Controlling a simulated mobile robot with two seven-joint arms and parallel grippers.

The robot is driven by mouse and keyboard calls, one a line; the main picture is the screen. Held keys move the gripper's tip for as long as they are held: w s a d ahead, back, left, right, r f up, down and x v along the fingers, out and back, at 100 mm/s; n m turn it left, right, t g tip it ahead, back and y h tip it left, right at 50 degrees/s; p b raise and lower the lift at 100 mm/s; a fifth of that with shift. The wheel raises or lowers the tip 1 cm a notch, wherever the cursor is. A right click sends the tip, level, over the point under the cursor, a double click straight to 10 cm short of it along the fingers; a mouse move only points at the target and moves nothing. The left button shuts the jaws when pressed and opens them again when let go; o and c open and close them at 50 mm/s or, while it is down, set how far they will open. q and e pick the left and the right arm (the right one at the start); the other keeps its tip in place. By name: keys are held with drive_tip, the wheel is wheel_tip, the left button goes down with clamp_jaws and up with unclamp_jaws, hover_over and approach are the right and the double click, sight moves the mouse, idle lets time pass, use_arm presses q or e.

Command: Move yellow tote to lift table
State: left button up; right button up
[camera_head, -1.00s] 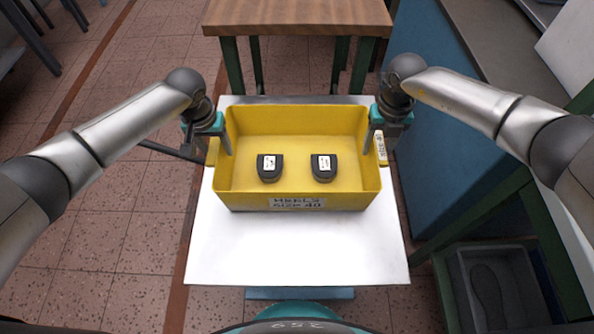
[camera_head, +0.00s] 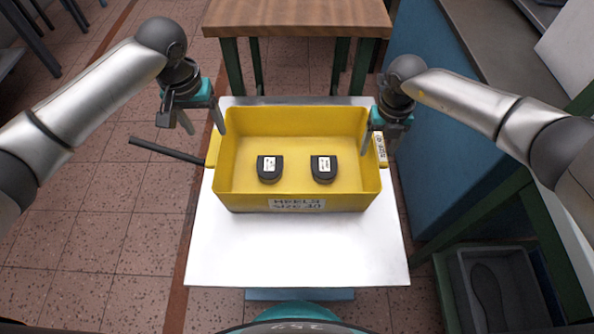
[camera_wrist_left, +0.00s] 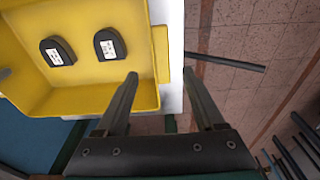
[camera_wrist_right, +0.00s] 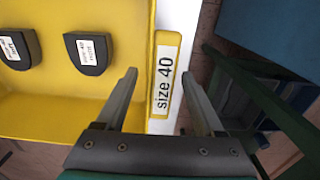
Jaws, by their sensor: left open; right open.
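The yellow tote (camera_head: 297,194) sits upright on the white top of the lift table (camera_head: 296,252). Two dark heel pieces with white labels, a left one (camera_head: 270,168) and a right one (camera_head: 324,168), lie inside it. My left gripper (camera_head: 204,128) is open and empty, above and just left of the tote's left rim. In the left wrist view the tote's wall (camera_wrist_left: 148,60) lies beside the fingers. My right gripper (camera_head: 379,142) is open at the tote's right side. In the right wrist view its fingers stand either side of the "size 40" end handle (camera_wrist_right: 165,80), apparently not clamped.
A wooden-topped table (camera_head: 298,18) stands behind the lift table. A blue cabinet (camera_head: 425,150) is close on the right. A grey bin with a dark sole (camera_head: 490,290) is at lower right. A dark bar (camera_head: 165,151) juts out left of the tote. The front of the white top is clear.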

drive_tip(key=shift+r, duration=0.15)
use_arm(q)
wheel_tip(320, 180, up, 2)
drive_tip(key=shift+s+r, duration=0.1)
use_arm(e)
wheel_tip(320, 180, up, 12)
idle(0.7)
